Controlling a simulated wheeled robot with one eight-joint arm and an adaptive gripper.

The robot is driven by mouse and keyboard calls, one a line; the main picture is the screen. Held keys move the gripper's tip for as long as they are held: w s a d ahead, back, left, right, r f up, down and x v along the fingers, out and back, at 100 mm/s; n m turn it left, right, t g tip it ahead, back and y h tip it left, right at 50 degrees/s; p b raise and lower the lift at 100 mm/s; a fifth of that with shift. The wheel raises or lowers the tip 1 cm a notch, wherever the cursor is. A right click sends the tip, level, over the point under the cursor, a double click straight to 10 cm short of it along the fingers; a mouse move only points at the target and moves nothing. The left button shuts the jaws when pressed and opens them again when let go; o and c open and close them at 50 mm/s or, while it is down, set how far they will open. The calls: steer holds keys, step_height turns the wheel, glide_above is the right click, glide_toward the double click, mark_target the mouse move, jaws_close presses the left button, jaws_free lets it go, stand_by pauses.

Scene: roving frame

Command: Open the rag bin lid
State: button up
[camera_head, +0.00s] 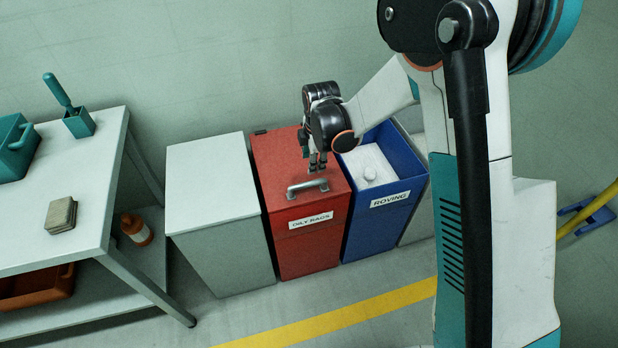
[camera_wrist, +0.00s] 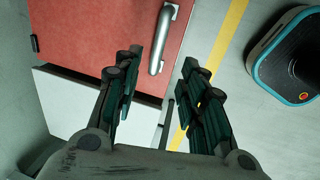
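The rag bin (camera_head: 301,240) is red, with a label reading "OILY RAGS" on its front. Its red lid (camera_head: 283,160) lies flat and shut, with a grey bar handle (camera_head: 307,188) near the front edge. My gripper (camera_head: 318,166) hangs above the lid, just behind the handle in the head view. In the wrist view my gripper (camera_wrist: 155,90) has its two fingers spread apart with nothing between them. The handle (camera_wrist: 163,40) shows beyond the fingertips there, apart from them, on the red lid (camera_wrist: 95,45).
A blue bin (camera_head: 382,215) labelled "ROVING", open with white material inside, stands right of the rag bin. A pale grey bin (camera_head: 212,180) stands left. A workbench (camera_head: 90,185) is further left. A yellow line (camera_head: 345,315) crosses the floor in front, which is clear.

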mark_target(310, 182)
steer(key=f+b, duration=0.1)
steer(key=f, duration=0.3)
steer(key=w+f+b, duration=0.1)
steer(key=f+b, duration=0.1)
steer(key=f, duration=0.3)
steer(key=w+f+b, duration=0.1)
steer(key=f+b, duration=0.1)
steer(key=f, duration=0.2)
steer(key=shift+w+a+f, duration=0.15)
steer(key=shift+w+a, duration=0.1)
steer(key=shift+a, duration=0.1)
jaws_close()
